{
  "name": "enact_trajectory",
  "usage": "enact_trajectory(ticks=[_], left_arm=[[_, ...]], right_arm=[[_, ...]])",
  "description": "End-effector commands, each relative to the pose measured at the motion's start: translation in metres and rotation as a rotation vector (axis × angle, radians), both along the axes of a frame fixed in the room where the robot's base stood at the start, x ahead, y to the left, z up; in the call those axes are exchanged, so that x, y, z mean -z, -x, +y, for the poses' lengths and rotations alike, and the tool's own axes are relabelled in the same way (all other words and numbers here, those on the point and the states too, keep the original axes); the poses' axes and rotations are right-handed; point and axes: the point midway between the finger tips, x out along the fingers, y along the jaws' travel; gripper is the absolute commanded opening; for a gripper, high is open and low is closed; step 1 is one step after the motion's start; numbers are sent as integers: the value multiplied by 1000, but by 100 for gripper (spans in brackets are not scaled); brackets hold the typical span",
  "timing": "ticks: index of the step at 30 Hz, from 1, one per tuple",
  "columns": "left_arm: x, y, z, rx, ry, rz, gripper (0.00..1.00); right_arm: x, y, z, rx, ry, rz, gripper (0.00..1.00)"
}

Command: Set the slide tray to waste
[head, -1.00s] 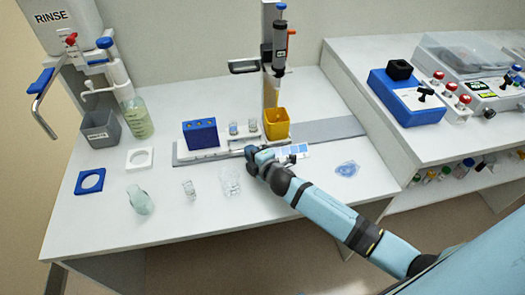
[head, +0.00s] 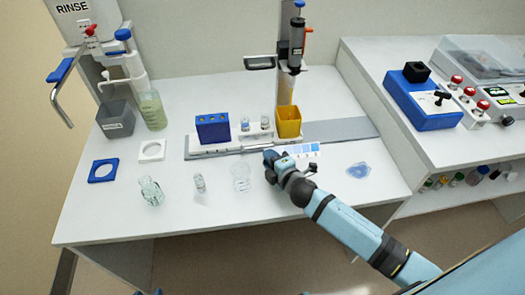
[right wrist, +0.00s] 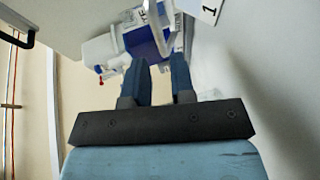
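The white slide tray (head: 236,143) sits on a grey rail (head: 340,129) in the head view. It carries a blue rack (head: 212,128) at its left, small vials (head: 264,122) in the middle and a yellow cup (head: 288,121) at its right. My right gripper (head: 269,158) is low at the tray's front, below the yellow cup. In the right wrist view its two fingers (right wrist: 160,72) are apart, and I see nothing clearly held between them. A white loop shows just beyond the fingertips. Whether the fingers touch the tray is unclear. My left gripper is out of view.
A dispenser (head: 292,45) stands behind the tray. Glassware (head: 241,178) stands in front of it, left of my gripper. A blue puddle-like patch (head: 358,170) lies to the right. The rinse station (head: 85,20) and grey bin (head: 116,120) are at left.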

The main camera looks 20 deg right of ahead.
Motion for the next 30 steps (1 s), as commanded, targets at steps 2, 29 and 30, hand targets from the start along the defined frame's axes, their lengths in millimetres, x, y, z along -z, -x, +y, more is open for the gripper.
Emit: enact_trajectory(ticks=[2,29,30], left_arm=[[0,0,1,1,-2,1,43],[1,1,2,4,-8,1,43],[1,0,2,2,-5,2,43]], right_arm=[[-3,20,-3,-1,0,2,23],[-16,82,-13,-2,0,0,23],[-16,82,-13,-2,0,0,23]])
